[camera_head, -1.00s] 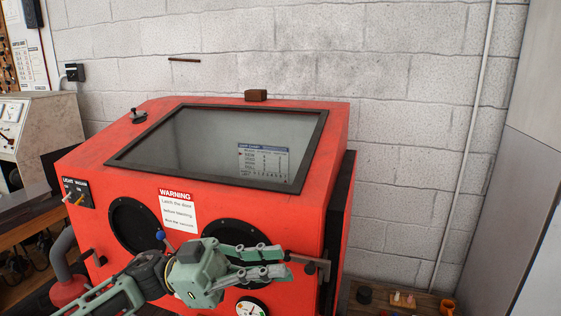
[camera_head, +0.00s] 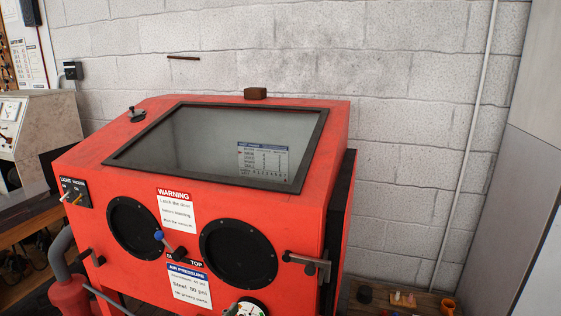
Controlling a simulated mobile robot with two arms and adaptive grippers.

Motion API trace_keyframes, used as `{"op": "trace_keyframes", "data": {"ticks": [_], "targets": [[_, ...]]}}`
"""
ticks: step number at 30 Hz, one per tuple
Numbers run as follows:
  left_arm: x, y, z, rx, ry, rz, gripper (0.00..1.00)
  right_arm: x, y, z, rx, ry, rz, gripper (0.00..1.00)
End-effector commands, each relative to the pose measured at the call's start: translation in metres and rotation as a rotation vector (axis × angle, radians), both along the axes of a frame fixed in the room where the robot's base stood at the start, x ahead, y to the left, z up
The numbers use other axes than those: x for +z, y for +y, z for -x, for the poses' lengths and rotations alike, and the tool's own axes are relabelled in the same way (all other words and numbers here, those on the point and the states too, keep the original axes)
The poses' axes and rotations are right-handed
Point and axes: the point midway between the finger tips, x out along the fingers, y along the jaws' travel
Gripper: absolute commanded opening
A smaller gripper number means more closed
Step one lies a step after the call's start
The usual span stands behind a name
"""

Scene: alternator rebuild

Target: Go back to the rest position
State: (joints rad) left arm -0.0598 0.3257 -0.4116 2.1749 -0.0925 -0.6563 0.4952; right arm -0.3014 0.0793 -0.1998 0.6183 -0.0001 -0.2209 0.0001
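Neither of my grippers shows in the head view now. A red blast cabinet (camera_head: 85,160) fills the middle of the view, with a dark-framed window (camera_head: 190,145) in its sloped top. Its front has two round black glove ports, the left one (camera_head: 134,228) and the right one (camera_head: 239,253). A door latch handle (camera_head: 308,262) sits at the right of the front. A blue-knobbed lever (camera_head: 160,236) stands between the ports. A gauge (camera_head: 246,308) is partly cut off at the bottom edge.
A low bench at the lower right holds a dark cup (camera_head: 364,294), small pale parts (camera_head: 403,299) and an orange item (camera_head: 448,305). A pale machine (camera_head: 40,130) stands at the left. A block wall (camera_head: 400,120) is behind.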

Motion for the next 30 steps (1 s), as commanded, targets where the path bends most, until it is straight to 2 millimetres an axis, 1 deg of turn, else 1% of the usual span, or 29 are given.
{"op": "trace_keyframes", "data": {"ticks": [1, 2, 3, 5, 6, 7, 9, 12, 15, 21, 22, 24, 26, 29, 30], "targets": [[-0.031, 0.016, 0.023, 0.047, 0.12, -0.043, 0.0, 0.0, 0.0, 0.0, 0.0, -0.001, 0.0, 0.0], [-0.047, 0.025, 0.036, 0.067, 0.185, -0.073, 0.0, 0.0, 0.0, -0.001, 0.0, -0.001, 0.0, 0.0], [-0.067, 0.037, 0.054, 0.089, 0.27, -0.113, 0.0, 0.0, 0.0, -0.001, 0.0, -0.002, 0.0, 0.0], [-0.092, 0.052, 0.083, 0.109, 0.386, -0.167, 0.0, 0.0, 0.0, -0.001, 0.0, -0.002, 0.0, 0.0], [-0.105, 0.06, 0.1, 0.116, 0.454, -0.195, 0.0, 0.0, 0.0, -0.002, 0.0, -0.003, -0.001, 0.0], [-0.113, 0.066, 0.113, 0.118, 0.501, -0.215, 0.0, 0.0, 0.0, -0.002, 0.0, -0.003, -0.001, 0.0], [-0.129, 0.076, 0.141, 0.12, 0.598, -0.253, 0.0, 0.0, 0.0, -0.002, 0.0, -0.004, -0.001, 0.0], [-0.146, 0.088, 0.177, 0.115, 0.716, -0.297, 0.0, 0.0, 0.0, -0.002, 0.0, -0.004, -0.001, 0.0], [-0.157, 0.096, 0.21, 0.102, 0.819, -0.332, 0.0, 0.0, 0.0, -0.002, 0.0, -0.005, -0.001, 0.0], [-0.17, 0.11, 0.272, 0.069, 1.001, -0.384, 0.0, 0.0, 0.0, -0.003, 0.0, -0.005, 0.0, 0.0], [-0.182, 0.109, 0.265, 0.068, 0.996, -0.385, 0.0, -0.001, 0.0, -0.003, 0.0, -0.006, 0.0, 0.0], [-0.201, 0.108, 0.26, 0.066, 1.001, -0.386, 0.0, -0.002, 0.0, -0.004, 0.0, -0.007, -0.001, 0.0], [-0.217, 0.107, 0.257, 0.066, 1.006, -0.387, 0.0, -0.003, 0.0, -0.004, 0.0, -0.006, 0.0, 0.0], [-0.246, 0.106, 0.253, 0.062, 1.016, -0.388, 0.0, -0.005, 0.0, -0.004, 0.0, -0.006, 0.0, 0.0], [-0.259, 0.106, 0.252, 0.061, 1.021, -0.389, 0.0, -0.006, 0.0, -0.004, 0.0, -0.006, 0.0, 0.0]]}}
